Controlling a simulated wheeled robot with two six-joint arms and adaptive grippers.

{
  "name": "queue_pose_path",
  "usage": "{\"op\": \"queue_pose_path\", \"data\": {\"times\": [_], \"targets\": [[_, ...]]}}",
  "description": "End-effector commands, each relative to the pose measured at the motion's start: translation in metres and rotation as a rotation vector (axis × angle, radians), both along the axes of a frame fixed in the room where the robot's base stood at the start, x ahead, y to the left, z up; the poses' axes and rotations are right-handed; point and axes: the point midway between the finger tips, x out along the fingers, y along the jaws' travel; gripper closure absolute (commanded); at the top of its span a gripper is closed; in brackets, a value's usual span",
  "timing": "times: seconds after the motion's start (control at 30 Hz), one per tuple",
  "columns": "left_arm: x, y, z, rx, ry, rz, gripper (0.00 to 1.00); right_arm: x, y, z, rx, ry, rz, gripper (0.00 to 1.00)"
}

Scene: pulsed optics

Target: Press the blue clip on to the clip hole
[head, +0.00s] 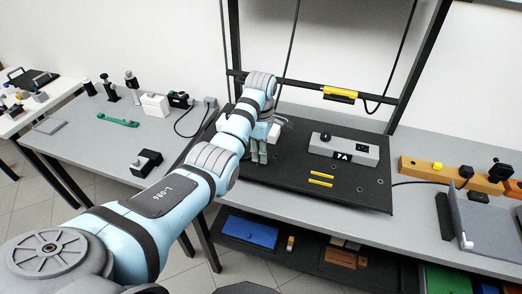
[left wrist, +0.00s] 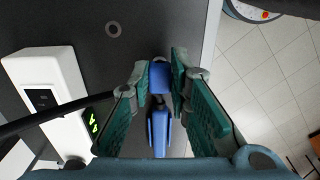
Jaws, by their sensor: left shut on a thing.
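My left gripper (head: 259,152) is low over the black board (head: 290,185), near its left edge in the head view. In the left wrist view the green-padded fingers of my left gripper (left wrist: 160,66) are shut on the blue clip (left wrist: 158,128). The clip shows as a small blue block between the fingertips and a longer blue body behind it. In the head view the clip is hidden. A grey ring-shaped hole (left wrist: 113,29) lies in the board, apart from the clip; I cannot tell if it is the clip hole. My right gripper is not in view.
A white device (left wrist: 48,92) with a green display stands beside the fingers, with a black cable near it. A grey box marked 7A (head: 342,148) and yellow bars (head: 320,179) are on the board. The board's edge and floor (left wrist: 265,80) lie right of the gripper.

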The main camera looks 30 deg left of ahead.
Motion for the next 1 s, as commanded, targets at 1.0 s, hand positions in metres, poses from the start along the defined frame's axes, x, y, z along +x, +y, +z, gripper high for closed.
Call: {"op": "queue_pose_path", "data": {"times": [1.0], "targets": [[0.000,0.000,-0.019,0.000,0.000,0.000,1.00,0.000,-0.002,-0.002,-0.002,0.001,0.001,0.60]]}}
